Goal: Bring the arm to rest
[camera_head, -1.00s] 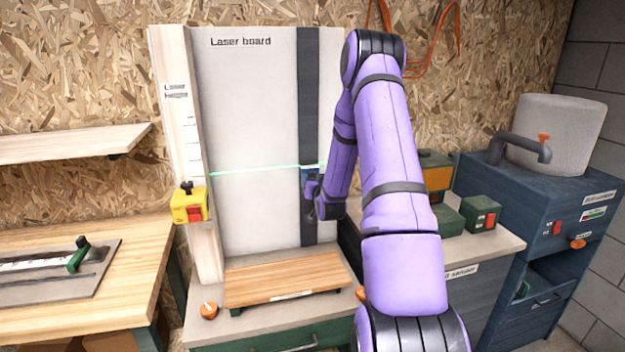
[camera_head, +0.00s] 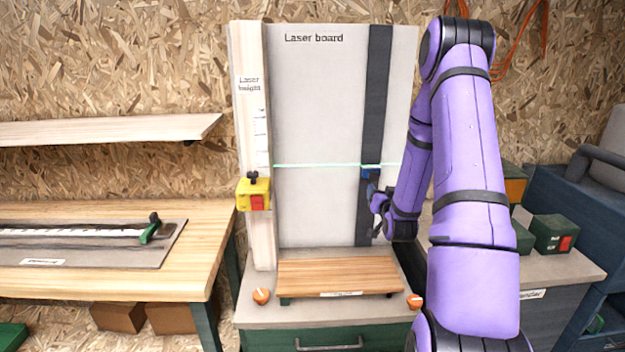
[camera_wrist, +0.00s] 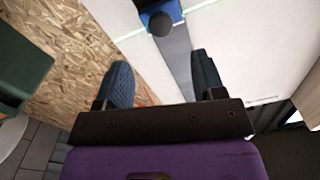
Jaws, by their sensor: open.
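My purple arm rises at the right of the head view and bends down toward the laser board (camera_head: 320,120). My gripper (camera_head: 376,215) is in front of the board's dark vertical strip (camera_head: 376,100), just below a small blue slider (camera_head: 370,173) on that strip. In the wrist view my gripper (camera_wrist: 165,85) has its two fingers spread apart with nothing between them. The blue slider with its dark round knob (camera_wrist: 160,22) shows beyond the fingertips, apart from them. A green laser line crosses the board at the slider's height.
A yellow box with a red switch (camera_head: 254,195) is on the wooden height post left of the board. A wooden platform (camera_head: 340,275) lies below. A workbench (camera_head: 190,245) stands at left, and green boxes (camera_head: 552,233) stand on a counter at right.

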